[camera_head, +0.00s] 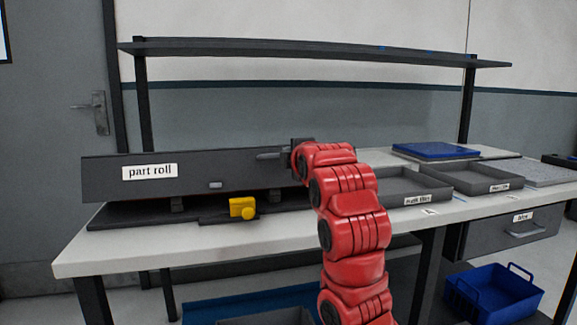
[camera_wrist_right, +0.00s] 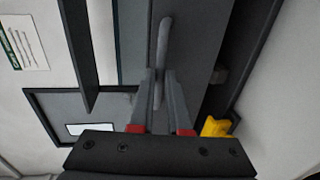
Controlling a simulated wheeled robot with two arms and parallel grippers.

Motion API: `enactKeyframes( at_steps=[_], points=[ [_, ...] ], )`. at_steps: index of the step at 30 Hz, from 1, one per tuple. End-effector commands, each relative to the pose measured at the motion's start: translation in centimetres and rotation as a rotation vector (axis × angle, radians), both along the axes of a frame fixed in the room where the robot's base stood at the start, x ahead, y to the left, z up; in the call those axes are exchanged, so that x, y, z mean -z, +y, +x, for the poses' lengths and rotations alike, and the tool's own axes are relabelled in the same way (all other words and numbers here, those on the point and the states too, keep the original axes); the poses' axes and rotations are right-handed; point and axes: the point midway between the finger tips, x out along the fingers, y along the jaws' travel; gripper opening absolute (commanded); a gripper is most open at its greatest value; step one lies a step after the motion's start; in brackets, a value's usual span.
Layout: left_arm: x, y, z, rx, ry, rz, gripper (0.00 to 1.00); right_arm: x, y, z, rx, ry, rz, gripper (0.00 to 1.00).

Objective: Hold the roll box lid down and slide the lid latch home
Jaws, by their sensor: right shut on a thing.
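A long dark grey panel labelled "part roll" (camera_head: 230,178), part of the roll box, stands over a flat dark base (camera_head: 125,215) on the bench. I cannot tell whether it is the lid or the box front. A yellow block (camera_head: 242,208), perhaps the latch, sits low at its front; it also shows in the right wrist view (camera_wrist_right: 217,127). My right gripper (camera_wrist_right: 160,88) is shut on a slim grey handle (camera_wrist_right: 163,50) beside the dark panel. In the head view, this handle (camera_head: 268,156) is near the panel's top right. My left gripper is not in view.
Grey trays (camera_head: 400,186) and a blue lid-like panel (camera_head: 435,150) lie to the right on the white bench (camera_head: 85,258). A dark shelf (camera_head: 310,50) spans above. A blue bin (camera_head: 495,292) stands below right. The bench's front left is clear.

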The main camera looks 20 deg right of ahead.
Motion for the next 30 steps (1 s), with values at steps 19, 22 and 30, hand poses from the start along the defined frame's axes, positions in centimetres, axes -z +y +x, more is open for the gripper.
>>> enactKeyframes(
  at_steps=[19, 22, 30],
  points=[
    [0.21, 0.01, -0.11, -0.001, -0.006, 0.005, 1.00, 0.13, -0.02, -0.04, 0.000, -0.005, 0.000, 0.44],
    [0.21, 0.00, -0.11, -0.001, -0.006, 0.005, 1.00, 0.12, -0.01, -0.04, 0.000, -0.005, 0.000, 0.44],
    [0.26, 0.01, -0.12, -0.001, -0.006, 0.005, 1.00, 0.01, 0.04, -0.48, -0.001, -0.007, 0.000, 0.44]
  ],
)
